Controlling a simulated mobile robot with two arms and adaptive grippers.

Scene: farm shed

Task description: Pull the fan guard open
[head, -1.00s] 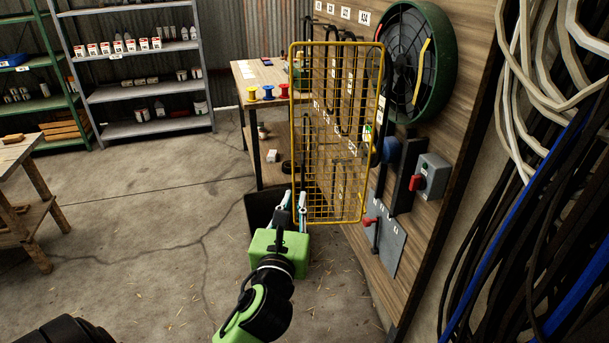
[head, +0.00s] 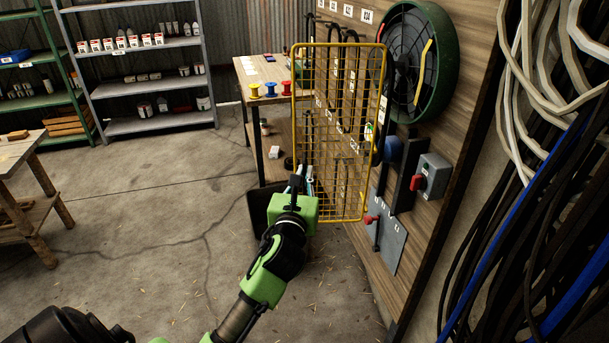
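The fan guard (head: 341,214) is a yellow wire-mesh panel in a tube frame. It stands swung out from the wooden wall board, well away from the round green-rimmed fan (head: 446,62), whose dark face is uncovered. My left gripper (head: 303,177) is at the guard's lower left corner, by the upright edge of its frame. Its pale fingers show a gap between them, partly hidden by my green gripper body. I cannot tell whether they touch the frame. My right gripper is not in view.
A grey box with a red lever (head: 435,174) and a panel with a red-knobbed lever (head: 393,243) are on the board below the fan. A workbench with colored spools (head: 270,88) stands behind the guard. Cables hang at right. The floor at left center is clear.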

